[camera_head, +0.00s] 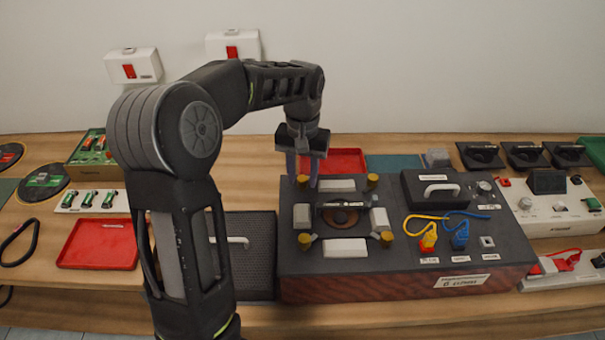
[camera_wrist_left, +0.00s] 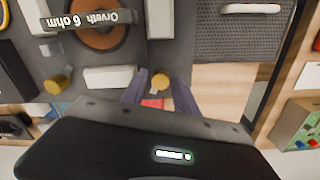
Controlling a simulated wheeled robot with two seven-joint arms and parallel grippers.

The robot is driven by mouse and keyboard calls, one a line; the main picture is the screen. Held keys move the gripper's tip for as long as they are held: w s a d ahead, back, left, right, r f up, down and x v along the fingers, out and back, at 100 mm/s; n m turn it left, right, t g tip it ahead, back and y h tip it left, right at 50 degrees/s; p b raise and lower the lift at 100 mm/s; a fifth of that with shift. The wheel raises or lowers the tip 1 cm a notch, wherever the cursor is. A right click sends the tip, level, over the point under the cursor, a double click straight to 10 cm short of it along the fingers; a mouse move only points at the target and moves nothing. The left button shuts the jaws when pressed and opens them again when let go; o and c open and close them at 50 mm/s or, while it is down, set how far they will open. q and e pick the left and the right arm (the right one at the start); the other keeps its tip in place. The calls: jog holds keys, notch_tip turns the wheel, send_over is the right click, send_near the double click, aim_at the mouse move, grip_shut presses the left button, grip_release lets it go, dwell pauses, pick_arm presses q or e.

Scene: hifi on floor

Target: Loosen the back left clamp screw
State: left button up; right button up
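The dark speaker box (camera_head: 330,285) lies on the bench with a round driver (camera_head: 342,217) framed by white blocks and yellow clamp screws at its corners. The back left clamp screw (camera_head: 303,182) sits at the frame's far left corner. My left gripper (camera_head: 304,178) points down over it, fingers apart on either side. In the left wrist view the screw's yellow head (camera_wrist_left: 160,82) shows between the tips of my left gripper (camera_wrist_left: 160,80), with no clear contact. The back right screw (camera_head: 372,181), front left screw (camera_head: 305,240) and front right screw (camera_head: 386,238) stand clear. My right gripper is out of view.
A black case with a white handle (camera_head: 441,189) and yellow and blue plugs (camera_head: 459,240) occupy the box's right side. A red tray (camera_head: 340,158) lies behind it. A dark grille panel (camera_head: 257,260) with a handle lies left, partly behind my arm.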

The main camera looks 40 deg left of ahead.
aim_at(302, 178)
pick_arm(q)
jog(key=shift+o, duration=0.8)
jog(key=shift+r, duration=0.15)
notch_tip(302, 178, up, 8)
jog(key=shift+f, duration=0.25)
jog(key=shift+s, duration=0.1)
